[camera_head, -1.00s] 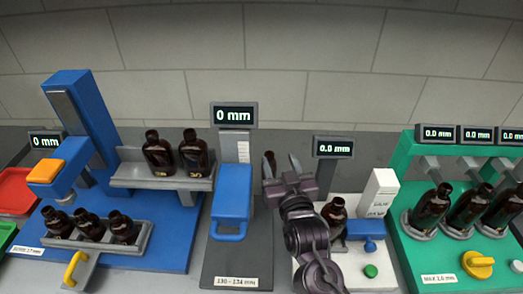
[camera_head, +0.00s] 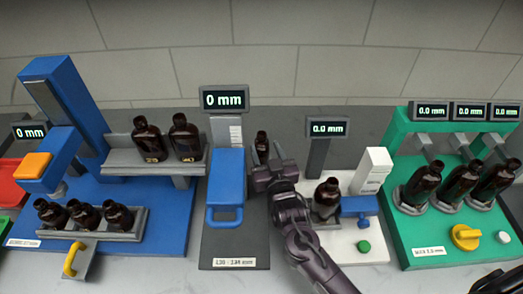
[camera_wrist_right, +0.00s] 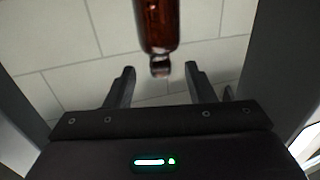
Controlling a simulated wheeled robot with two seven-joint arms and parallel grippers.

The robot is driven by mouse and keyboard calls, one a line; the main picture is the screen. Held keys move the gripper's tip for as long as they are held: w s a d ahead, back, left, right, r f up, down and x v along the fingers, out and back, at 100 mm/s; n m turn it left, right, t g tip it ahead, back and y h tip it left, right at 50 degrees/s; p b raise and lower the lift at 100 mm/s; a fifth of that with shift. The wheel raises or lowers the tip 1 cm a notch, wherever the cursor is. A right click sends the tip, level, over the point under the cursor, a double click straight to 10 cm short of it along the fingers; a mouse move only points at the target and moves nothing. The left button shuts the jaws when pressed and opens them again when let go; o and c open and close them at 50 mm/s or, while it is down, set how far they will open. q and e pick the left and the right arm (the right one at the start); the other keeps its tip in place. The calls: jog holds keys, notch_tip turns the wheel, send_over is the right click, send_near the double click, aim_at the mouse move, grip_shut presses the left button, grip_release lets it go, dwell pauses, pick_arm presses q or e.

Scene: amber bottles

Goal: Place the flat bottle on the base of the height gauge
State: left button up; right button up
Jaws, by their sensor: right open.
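A small dark amber bottle (camera_head: 262,142) stands alone behind my right gripper, between the height gauge and the white gauge. I cannot tell for sure that it is the flat one; its lower part is hidden. The height gauge has a dark grey base (camera_head: 234,246), a blue slider (camera_head: 226,178) and a display reading 0 mm. My right gripper (camera_head: 270,160) is open beside the gauge's right edge. In the right wrist view the bottle (camera_wrist_right: 158,25) hangs neck-down in the picture, its neck near the gap between the open fingers (camera_wrist_right: 159,82). My left gripper is out of view.
A blue stand (camera_head: 165,235) with several amber bottles is at left. A white gauge (camera_head: 345,243) holding one bottle (camera_head: 327,195) is just right of my gripper. A green stand (camera_head: 398,225) with 3 bottles is at right. The front of the height gauge's base is clear.

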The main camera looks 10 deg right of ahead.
aim_at(263, 142)
jog(key=w+p, duration=0.1)
jog(key=w, duration=0.4)
jog(key=shift+a+r, duration=0.1)
jog(key=shift+w, duration=0.25)
jog(key=shift+s, duration=0.1)
jog(key=shift+c, duration=0.2)
grip_shut()
